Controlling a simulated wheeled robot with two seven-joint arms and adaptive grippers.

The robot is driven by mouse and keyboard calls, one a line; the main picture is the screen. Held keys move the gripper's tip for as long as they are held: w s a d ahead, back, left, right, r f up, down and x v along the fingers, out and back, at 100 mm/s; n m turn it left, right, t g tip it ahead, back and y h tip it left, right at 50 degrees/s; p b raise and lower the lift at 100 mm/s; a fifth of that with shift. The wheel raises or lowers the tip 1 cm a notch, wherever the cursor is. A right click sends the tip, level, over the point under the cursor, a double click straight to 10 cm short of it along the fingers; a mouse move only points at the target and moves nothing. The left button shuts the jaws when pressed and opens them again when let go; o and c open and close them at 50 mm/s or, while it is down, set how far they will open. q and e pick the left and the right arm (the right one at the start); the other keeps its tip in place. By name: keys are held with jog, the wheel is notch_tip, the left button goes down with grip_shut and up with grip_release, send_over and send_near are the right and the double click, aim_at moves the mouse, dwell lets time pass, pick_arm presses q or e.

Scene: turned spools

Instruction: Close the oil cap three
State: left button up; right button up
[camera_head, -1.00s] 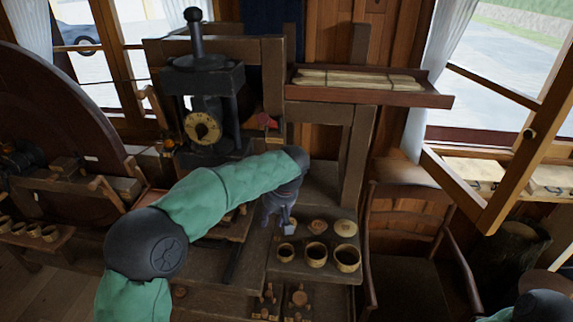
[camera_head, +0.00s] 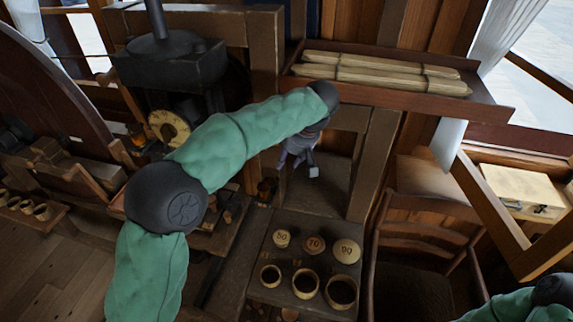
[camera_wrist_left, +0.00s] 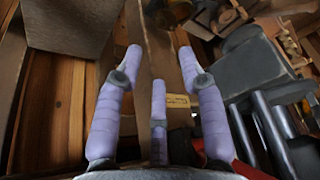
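Three round wooden lids stand in a row on the dark bench: a small one marked 50 (camera_head: 281,238), a middle one marked 70 (camera_head: 314,245) and a large one marked 90 (camera_head: 347,251). In front of them are three open round cups, small (camera_head: 270,275), middle (camera_head: 306,284) and large (camera_head: 341,292), with dark insides. I cannot tell which is oil cap three. My left gripper (camera_head: 302,160) is beyond the lids, apart from them. The left wrist view shows its fingers (camera_wrist_left: 160,65) spread and empty. My right gripper is out of view.
A black press (camera_head: 170,70) stands at the left. A shelf with bundled sticks (camera_head: 395,90) is above at the back. A wooden chair (camera_head: 425,230) stands right of the bench. Several small cups (camera_head: 42,212) sit on a ledge at far left.

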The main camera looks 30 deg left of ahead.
aim_at(276, 178)
pick_arm(q)
jog(key=b+x, duration=0.1)
jog(key=x, duration=0.9)
jog(key=shift+a+f, duration=0.15)
jog(key=shift+f, duration=0.15)
jog(key=shift+s, duration=0.1)
